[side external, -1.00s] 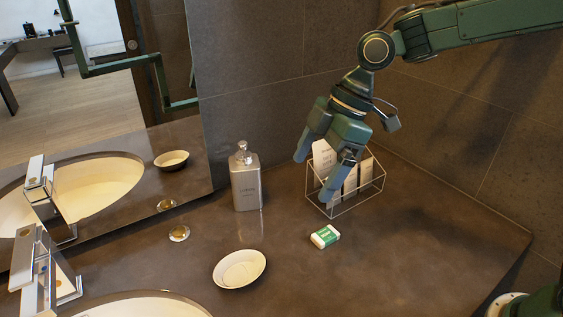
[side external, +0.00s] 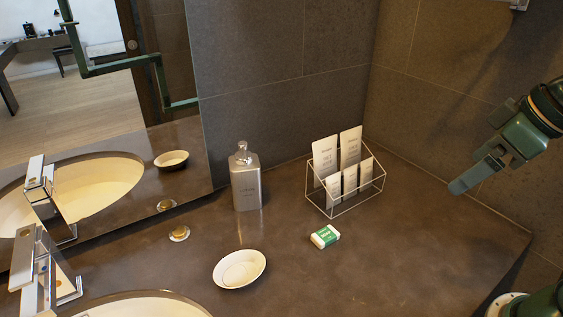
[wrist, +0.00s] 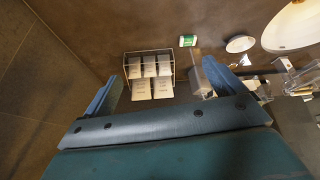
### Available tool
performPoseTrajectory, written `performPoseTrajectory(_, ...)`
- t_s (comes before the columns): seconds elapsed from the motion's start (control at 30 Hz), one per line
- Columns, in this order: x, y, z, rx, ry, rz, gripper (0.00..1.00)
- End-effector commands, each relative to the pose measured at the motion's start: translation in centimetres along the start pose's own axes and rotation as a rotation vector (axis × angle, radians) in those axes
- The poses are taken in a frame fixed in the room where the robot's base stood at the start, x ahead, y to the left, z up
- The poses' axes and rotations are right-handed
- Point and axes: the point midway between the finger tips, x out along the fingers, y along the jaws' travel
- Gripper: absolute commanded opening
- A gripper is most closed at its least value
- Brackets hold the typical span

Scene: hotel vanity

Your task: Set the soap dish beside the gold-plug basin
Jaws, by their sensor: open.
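The soap dish (side external: 240,268) is a shallow cream oval, empty, on the dark counter right of the near basin (side external: 140,306). In the wrist view the dish (wrist: 241,44) lies beside a cream basin (wrist: 294,28), which has a small dark spot inside; the plug's colour is unclear. A small round gold piece on a pale base (side external: 179,233) sits on the counter behind the near basin. My gripper (side external: 462,187) is open and empty, raised at the right, well away from the dish. Its two fingers (wrist: 162,72) show spread apart in the wrist view.
A green-and-white soap bar (side external: 325,237) lies right of the dish. A metal bottle (side external: 245,182) and a wire rack of cards (side external: 340,212) stand behind. A chrome faucet (side external: 40,275) is at left, below the mirror. The right counter is clear.

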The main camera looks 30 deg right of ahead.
Motion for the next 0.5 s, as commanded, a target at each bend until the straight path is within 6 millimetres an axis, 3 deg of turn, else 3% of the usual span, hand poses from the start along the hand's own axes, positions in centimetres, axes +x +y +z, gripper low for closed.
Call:
performPoseTrajectory(0.2, -0.5, 1.1, 2.9, 0.135, 0.023, 0.049, 0.94)
performPoseTrajectory(0.5, -0.5, 1.3, 3.4, 0.163, 0.025, 0.057, 0.94)
